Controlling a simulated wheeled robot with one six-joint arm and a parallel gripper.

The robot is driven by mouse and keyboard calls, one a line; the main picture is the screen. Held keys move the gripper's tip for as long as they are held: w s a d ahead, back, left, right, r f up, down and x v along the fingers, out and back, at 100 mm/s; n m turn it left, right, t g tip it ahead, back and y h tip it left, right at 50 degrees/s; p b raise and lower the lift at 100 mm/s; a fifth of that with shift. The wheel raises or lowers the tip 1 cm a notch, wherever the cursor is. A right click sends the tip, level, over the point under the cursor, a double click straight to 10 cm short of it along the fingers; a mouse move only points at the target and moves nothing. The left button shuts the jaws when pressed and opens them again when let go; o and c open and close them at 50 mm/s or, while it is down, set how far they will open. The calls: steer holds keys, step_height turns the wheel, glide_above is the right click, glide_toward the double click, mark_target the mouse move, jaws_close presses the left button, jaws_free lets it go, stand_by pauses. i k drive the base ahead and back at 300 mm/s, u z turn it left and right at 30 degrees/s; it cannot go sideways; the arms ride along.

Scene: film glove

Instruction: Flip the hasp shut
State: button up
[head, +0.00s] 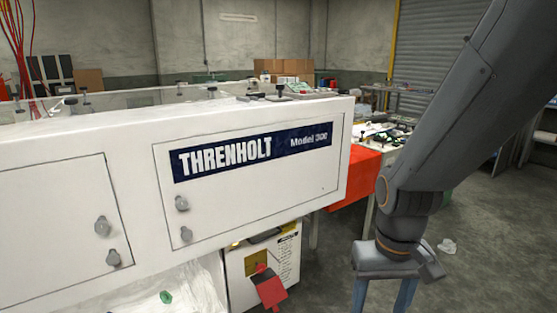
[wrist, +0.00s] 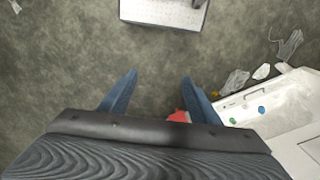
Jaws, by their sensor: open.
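A red hasp-like flap (head: 269,289) hangs at a brass-coloured plate (head: 257,263) on the front of a white cabinet (head: 289,258) below the large machine. Its lower end reaches the bottom edge of the head view, and I cannot make out its hinge. A small red piece (wrist: 179,116) shows low in the wrist view beside the right finger, probably the same flap. My gripper (head: 382,296) is open and empty, pointing down to the right of the cabinet, apart from the flap. Its blue fingers also show spread in the wrist view (wrist: 158,80).
The white Threnholt machine (head: 250,185) overhangs the cabinet from the left. An orange-red panel (head: 352,178) and a cluttered table (head: 383,132) stand behind. Crumpled clear plastic (head: 448,246) lies on the floor.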

mark_target(270, 291)
steer(key=z, duration=1.45)
steer(key=k, duration=0.55)
steer(key=u, duration=1.6)
